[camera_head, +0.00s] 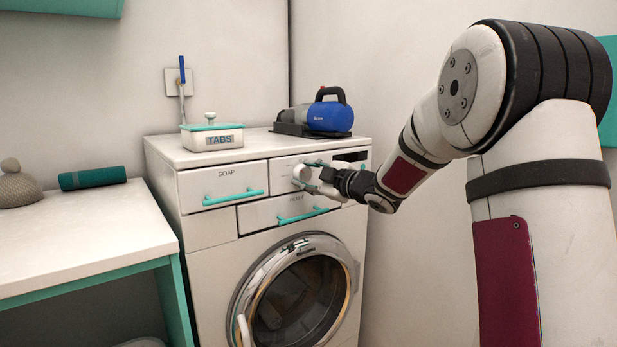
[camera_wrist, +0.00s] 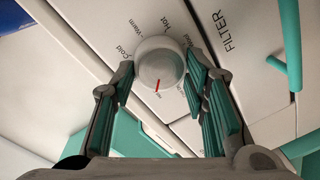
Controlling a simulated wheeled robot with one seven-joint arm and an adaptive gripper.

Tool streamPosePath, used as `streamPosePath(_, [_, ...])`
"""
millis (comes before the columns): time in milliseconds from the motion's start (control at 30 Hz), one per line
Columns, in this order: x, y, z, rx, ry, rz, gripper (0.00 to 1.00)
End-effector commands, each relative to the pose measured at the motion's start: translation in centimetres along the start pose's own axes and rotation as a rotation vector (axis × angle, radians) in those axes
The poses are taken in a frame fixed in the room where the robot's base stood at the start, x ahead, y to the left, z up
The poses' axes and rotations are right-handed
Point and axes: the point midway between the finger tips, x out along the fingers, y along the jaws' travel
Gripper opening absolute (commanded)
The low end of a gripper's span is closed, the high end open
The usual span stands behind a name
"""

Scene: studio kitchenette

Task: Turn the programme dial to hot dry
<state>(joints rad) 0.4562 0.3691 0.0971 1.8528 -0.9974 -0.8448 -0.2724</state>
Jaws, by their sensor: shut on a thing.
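The programme dial (camera_wrist: 158,60) is a round white knob with a red mark on its lower rim in the wrist view. Labels ring it; Cold, Warm and Hot are readable, and the small labels below are too blurred to read surely. The red mark points down toward one of these. My gripper (camera_wrist: 160,68) has its teal-padded fingers on either side of the dial, shut on it. In the head view the dial (camera_head: 301,172) shows on the washer's front panel, partly hidden by my gripper (camera_head: 313,177).
The washer (camera_head: 215,222) has a SOAP drawer handle (camera_head: 233,197), a FILTER handle (camera_head: 302,215) below the dial, and a round door (camera_head: 295,295). A TABS box (camera_head: 211,138) and blue handheld vacuum (camera_head: 330,115) stand on top. A counter (camera_head: 80,225) is at left.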

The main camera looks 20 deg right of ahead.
Motion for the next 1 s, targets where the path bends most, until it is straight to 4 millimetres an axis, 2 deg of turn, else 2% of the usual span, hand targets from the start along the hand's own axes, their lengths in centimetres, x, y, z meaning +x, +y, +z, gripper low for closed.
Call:
streamPosePath(100, [0.0, 0.0, -0.1, 0.000, 0.001, 0.000, 0.13])
streamPosePath(133, [0.0, 0.0, -0.1, 0.000, 0.001, 0.000, 0.45])
streamPosePath(200, [0.0, 0.0, -0.1, 0.001, 0.001, 0.000, 0.61])
streamPosePath(500, [0.0, 0.0, 0.0, 0.001, 0.000, 0.000, 0.61])
streamPosePath(633, [-0.7, 0.1, 0.0, 0.000, 0.000, 0.001, 0.61])
streamPosePath(767, [-2.6, 0.1, 0.0, 0.000, -0.002, 0.002, 0.61])
streamPosePath(1000, [-7.6, 0.1, 0.1, 0.000, -0.002, 0.002, 0.61])
